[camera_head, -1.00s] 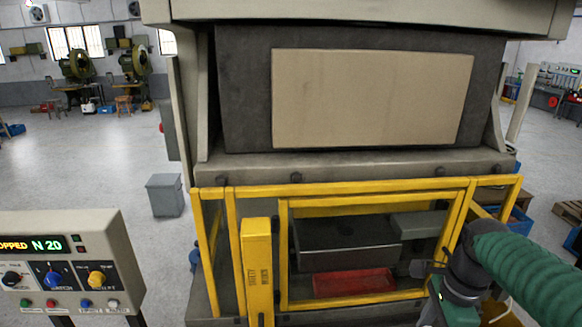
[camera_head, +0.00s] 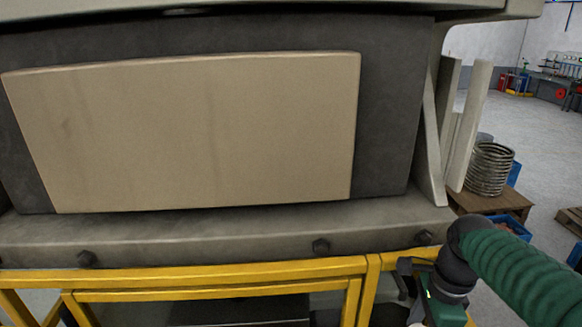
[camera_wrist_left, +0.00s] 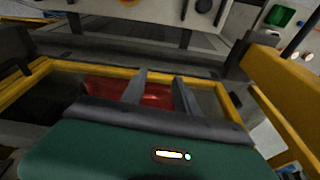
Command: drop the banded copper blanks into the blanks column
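No banded copper blanks can be made out in either view, and I see no column for blanks. My left gripper is outside the head view. My right gripper (camera_head: 408,272) is at the lower right of the head view, near the right end of the yellow guard; its fingers are small and dark.
The press (camera_head: 225,235) fills most of the head view, with the yellow guard frame (camera_head: 220,275) along its front. Blue crates (camera_head: 510,226) sit nearby. Open floor lies at far right.

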